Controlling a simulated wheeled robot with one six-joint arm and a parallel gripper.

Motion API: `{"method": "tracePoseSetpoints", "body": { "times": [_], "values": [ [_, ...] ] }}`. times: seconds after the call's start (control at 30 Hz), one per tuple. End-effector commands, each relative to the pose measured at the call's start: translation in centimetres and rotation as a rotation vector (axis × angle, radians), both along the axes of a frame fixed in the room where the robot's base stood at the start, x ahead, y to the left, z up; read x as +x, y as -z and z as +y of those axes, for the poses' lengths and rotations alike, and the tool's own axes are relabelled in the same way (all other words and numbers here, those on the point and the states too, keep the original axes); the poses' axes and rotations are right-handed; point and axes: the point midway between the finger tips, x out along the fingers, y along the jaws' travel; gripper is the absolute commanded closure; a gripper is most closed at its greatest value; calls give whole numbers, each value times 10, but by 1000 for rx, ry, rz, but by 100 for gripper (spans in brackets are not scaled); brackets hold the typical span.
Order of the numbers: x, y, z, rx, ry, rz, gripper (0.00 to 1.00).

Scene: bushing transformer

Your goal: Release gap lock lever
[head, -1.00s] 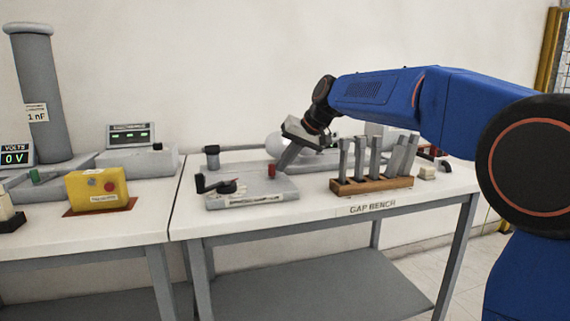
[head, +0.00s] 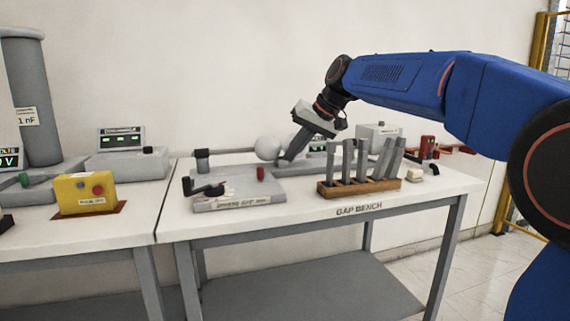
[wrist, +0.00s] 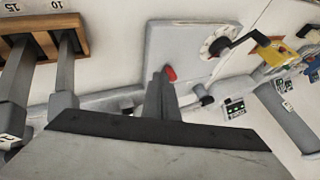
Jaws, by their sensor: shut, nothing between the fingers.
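The small red-topped lever (head: 261,173) stands on the grey gap base plate (head: 232,200) on the bench. It also shows in the wrist view (wrist: 170,73), just beyond my fingertips. My gripper (head: 287,158) points down and left, shut and empty, a little right of and behind the red lever. In the head view there is a gap between them. In the wrist view my finger ends (wrist: 160,95) overlap the lever's lower part, so contact there cannot be told. A black crank handle (head: 203,187) with a dial sits at the plate's left end.
A pale sphere (head: 268,148) on a horizontal rod stands close beside my gripper. A wooden rack (head: 357,187) with several upright grey bars stands to the right. A yellow button box (head: 88,194) is on the left table. The bench front is mostly clear.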

Motion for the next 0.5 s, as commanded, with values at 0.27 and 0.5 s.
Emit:
{"method": "tracePoseSetpoints", "body": {
  "times": [0.27, 0.5],
  "values": [
    [-14, -23, -11, 0, 0, -1, 100],
    [-15, -26, -12, -1, 0, 0, 100]
  ]
}}
